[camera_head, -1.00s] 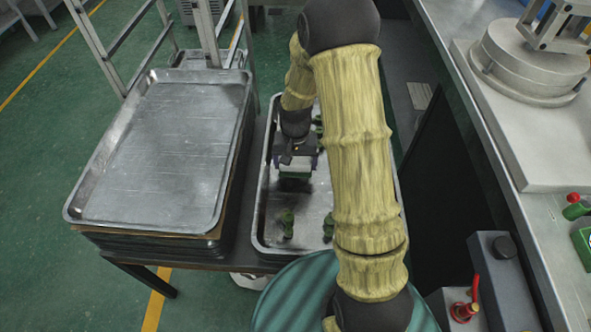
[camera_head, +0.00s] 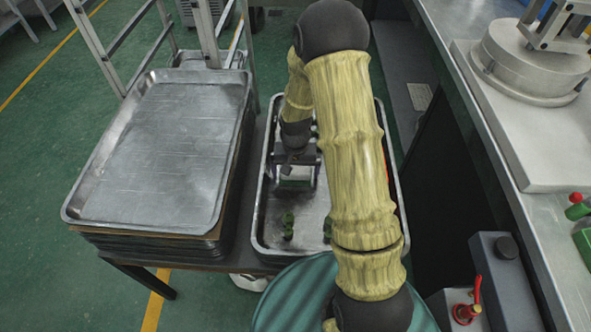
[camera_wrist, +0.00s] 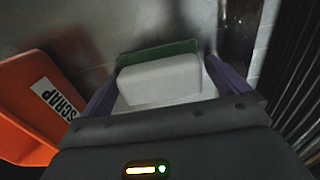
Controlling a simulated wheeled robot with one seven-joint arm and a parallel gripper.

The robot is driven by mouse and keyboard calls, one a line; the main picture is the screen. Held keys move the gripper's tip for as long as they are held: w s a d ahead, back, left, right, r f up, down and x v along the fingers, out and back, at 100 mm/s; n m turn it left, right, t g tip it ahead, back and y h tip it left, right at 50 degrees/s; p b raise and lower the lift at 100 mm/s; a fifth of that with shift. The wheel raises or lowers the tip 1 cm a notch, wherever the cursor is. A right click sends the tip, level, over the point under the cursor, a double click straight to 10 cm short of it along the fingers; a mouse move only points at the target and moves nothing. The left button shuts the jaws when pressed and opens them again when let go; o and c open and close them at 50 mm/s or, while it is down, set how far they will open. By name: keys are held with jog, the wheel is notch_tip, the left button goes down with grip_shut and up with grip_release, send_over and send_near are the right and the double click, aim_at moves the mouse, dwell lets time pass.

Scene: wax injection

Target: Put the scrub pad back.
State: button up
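The scrub pad (camera_wrist: 160,80) is a pale block with a green layer along its far side in the wrist view. It lies between the purple fingers of my gripper (camera_wrist: 162,70), with narrow gaps at its sides. In the head view my gripper (camera_head: 298,180) is low over the metal tray (camera_head: 262,215), with its fingers spread apart. A dark green bit of the pad (camera_head: 293,184) shows between them. My arm hides the right part of this tray. I cannot tell exactly what the pad rests on.
Small green pieces (camera_head: 287,224) stand in the tray in front of my gripper. A stack of empty metal trays (camera_head: 150,150) stands to the left. An orange bin marked SCRAP (camera_wrist: 35,105) is at the left in the wrist view. A steel counter (camera_head: 520,205) runs along the right.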

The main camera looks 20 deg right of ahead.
aim_at(296, 170)
notch_tip(296, 170, up, 12)
jog(key=p, duration=0.2)
jog(key=shift+r, duration=0.15)
dwell(0.8)
jog(key=s+r+n+t, duration=0.1)
jog(key=s+r, duration=0.2)
jog(key=s, duration=0.4)
jog(key=s+r+n+t, duration=0.1)
jog(key=s+r+n, duration=0.1)
jog(key=s+r, duration=0.2)
jog(key=s, duration=0.3)
jog(key=shift+s+n+t, duration=0.15)
jog(key=shift+n+t, duration=0.15)
